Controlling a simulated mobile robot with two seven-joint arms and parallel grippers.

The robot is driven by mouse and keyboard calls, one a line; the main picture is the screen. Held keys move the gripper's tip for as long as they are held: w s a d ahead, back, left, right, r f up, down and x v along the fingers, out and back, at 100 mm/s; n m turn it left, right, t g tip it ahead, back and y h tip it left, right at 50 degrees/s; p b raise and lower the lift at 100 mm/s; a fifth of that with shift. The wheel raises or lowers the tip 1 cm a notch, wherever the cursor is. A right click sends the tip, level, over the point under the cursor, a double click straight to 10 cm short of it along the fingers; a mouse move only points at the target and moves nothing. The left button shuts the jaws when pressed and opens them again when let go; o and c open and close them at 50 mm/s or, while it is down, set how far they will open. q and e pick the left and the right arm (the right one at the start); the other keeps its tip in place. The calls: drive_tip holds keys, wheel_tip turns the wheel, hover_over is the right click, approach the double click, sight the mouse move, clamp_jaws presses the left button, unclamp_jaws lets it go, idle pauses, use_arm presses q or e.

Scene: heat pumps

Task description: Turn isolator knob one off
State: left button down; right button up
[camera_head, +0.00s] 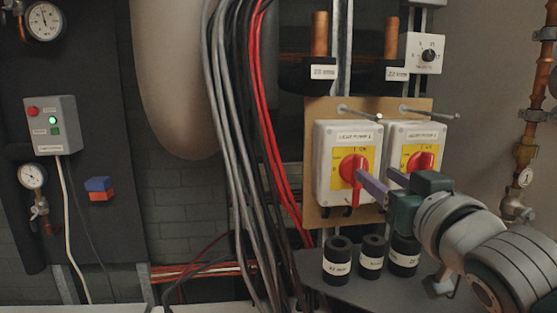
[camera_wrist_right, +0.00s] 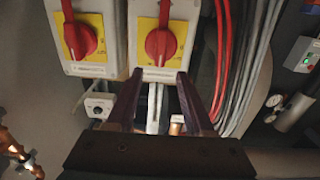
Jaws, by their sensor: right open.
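Isolator one is the left white box (camera_head: 323,192) with a yellow plate and a red knob (camera_head: 348,168) whose handle stands upright. In the right wrist view its knob (camera_wrist_right: 161,46) is the one ahead of the fingers. My right gripper (camera_head: 377,175) is open and empty. One purple finger overlaps the lower right of isolator one in the head view; the other is near isolator two. In the right wrist view the fingertips (camera_wrist_right: 160,74) lie to either side of the knob, short of its handle; I cannot tell whether they touch the box. My left gripper is not in view.
Isolator two (camera_head: 429,140), with a similar red knob, sits close on the right. Long bolts (camera_head: 357,113) stick out above the boxes. Black cylinders (camera_head: 337,260) stand on a shelf below. Grey, black and red cables (camera_head: 240,130) hang left of the board.

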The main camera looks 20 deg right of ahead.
sight(362, 164)
drive_tip(key=shift+p+x, duration=0.35)
drive_tip(key=shift+x, duration=2.5)
drive_tip(key=shift+c, duration=0.4)
clamp_jaws()
